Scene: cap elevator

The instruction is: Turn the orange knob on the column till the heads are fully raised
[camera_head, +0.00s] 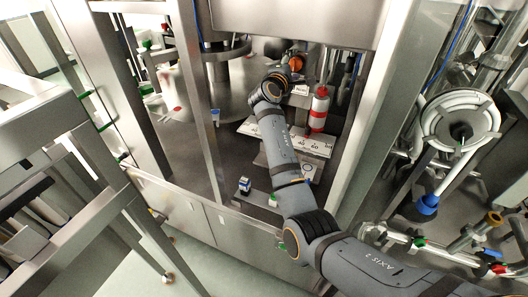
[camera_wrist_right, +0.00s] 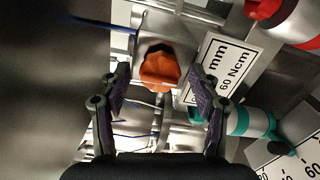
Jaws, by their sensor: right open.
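The orange knob (camera_head: 296,62) shows at the top middle of the head view, just past the end of my right arm. In the right wrist view the knob (camera_wrist_right: 160,70) is in the middle, on a metal plate of the column. My right gripper (camera_wrist_right: 160,78) is open, with one dark finger to the left of the knob and one to the right. Gaps show between the fingers and the knob, and I cannot tell how far off it is in depth. In the head view the right gripper (camera_head: 289,72) is partly hidden by its own wrist. The heads cannot be made out clearly.
A red and white cylinder (camera_head: 319,110) stands right of my arm, close to the scale plates (camera_head: 312,142). A metal post (camera_head: 205,110) rises on the left and a wide frame post (camera_head: 372,100) on the right. A label plate (camera_wrist_right: 222,66) is beside the right finger.

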